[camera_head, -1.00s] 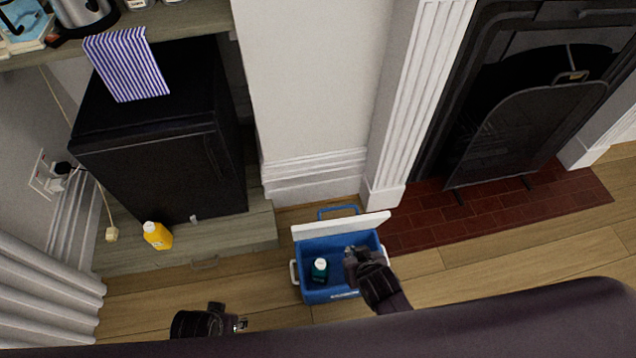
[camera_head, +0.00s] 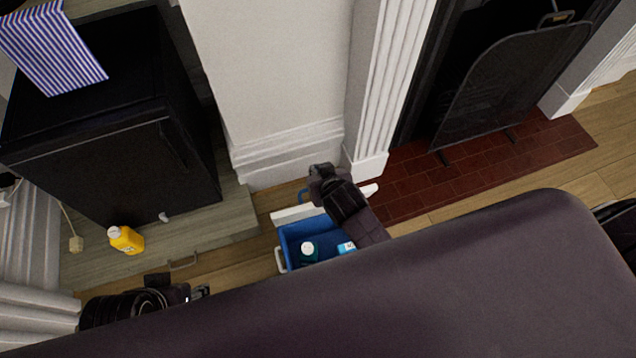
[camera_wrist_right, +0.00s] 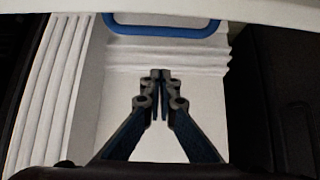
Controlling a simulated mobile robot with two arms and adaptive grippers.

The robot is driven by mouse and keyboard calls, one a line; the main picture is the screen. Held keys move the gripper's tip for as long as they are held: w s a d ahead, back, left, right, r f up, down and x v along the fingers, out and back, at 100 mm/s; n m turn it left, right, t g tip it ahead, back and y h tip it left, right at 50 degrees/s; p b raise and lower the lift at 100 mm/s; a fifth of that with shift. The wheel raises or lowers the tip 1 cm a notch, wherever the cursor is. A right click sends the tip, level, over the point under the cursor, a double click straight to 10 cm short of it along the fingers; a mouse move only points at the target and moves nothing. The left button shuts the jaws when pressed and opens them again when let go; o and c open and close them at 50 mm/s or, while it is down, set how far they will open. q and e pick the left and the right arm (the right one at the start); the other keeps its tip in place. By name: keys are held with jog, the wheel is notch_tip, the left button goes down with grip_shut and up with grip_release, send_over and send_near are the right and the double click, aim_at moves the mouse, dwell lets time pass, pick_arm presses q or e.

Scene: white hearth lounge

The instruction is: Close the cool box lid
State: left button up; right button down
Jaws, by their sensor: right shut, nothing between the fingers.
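The blue cool box (camera_head: 318,228) stands on the floor at lower centre of the head view, its front hidden by my own body. Its white lid (camera_head: 289,214) is open and raised along the far side, with a blue handle (camera_head: 303,195) behind it. The handle also shows at the top of the right wrist view (camera_wrist_right: 165,32). My right gripper (camera_head: 321,171) is shut and empty, reaching over and beyond the lid; its arm covers part of lid and box. My left gripper (camera_head: 200,293) is low at the left, away from the box; its finger opening is unclear.
A white-capped bottle (camera_head: 308,250) and a light-blue item (camera_head: 347,247) are inside the box. A white pilaster (camera_head: 375,100) and wall stand close behind it. The brick hearth (camera_head: 480,160) lies right, a black fridge (camera_head: 110,140) and yellow bottle (camera_head: 126,239) left.

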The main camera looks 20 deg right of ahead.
jog(key=f+b, duration=0.1)
jog(key=f, duration=0.1)
jog(key=s+f, duration=0.1)
jog(key=shift+s+f+b, duration=0.2)
jog(key=shift+f+b, duration=0.15)
jog(key=shift+s, duration=0.1)
